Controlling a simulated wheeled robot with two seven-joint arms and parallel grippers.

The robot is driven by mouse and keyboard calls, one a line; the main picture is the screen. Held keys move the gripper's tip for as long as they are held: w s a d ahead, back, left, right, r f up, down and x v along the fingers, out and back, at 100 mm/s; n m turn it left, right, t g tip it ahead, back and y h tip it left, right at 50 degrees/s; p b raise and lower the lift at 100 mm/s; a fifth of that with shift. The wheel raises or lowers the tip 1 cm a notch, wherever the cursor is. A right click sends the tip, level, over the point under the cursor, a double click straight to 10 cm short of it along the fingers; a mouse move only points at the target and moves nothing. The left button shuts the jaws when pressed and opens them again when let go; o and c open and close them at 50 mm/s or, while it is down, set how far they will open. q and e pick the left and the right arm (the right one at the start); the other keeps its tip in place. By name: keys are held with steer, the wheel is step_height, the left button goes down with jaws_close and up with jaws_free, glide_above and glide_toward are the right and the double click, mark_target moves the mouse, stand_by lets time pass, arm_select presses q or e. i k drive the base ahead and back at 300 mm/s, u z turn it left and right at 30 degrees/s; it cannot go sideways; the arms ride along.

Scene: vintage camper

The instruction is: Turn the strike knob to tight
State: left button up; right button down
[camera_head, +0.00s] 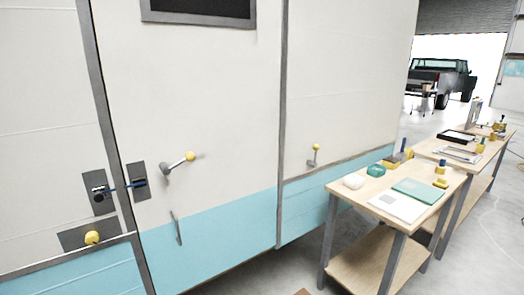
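The camper's door (190,110) is white above and light blue below. A yellow ball knob (92,237) sits on a dark plate at the lower left, left of the door edge. Just above it, a dark plate (99,192) carries a round black fitting. A thin blue-black bar (122,187) runs from there toward a dark plate (139,181) on the door. Which fitting is the strike knob, and its setting, I cannot tell; no label is readable. Neither gripper is in view.
A lever with a yellow ball (190,156) and a grey pull handle (177,228) are on the door. A smaller yellow-tipped lever (316,148) is farther right. A wooden table (345,192) with papers and small items stands at right, another behind it. A truck (440,80) is beyond.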

mark_target(93, 237)
steer(key=u, duration=1.4)
steer(key=k, duration=0.5)
steer(key=z, duration=1.15)
steer(key=i, duration=0.65)
steer(key=u, duration=0.05)
